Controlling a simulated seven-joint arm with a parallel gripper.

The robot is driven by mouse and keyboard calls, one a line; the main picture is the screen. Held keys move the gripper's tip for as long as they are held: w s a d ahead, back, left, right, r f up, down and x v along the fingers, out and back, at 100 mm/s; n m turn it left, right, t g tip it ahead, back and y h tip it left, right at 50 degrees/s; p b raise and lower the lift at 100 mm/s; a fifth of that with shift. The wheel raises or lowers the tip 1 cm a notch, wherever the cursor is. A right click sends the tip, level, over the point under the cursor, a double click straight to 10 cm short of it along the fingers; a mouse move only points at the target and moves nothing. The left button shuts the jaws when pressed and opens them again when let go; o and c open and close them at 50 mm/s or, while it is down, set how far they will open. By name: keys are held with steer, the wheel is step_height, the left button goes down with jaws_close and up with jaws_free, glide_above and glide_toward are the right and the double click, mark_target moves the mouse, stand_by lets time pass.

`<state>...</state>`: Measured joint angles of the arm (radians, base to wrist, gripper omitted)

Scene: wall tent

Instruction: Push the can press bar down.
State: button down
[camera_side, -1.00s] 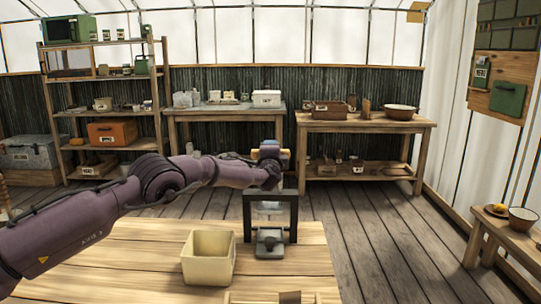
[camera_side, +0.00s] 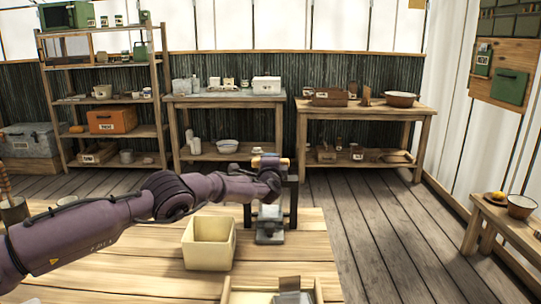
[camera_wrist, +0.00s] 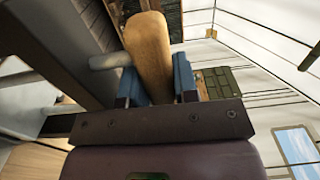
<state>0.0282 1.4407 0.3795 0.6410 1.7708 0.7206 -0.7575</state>
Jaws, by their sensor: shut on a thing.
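The can press stands at the far edge of the wooden table, with a dark upright frame (camera_side: 293,208) and a grey base (camera_side: 269,238). A pale grey part shows inside the frame above the base; I cannot tell whether it is a can. The press bar's wooden handle (camera_wrist: 150,48) is near the top of the frame. My gripper (camera_wrist: 158,82) has its blue fingers shut around this handle, one on each side. In the side view my gripper (camera_side: 268,165) is at the frame's top and hides part of the press.
A cream open bin (camera_side: 209,248) stands on the table left of the press, below my arm. A wooden tray (camera_side: 270,297) with a brown and grey item is at the front edge. Bare tabletop lies between. Shelves and side tables stand well back.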

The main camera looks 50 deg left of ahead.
steer(key=shift+f, duration=0.35)
steer(key=c, duration=0.9)
jaws_free()
steer(key=shift+d+r, duration=0.1)
steer(key=shift+d, duration=0.05)
steer(key=shift+s+d, duration=0.45)
steer(key=v, duration=1.1)
steer(key=shift+s+d, duration=0.1)
steer(key=shift+s, duration=0.2)
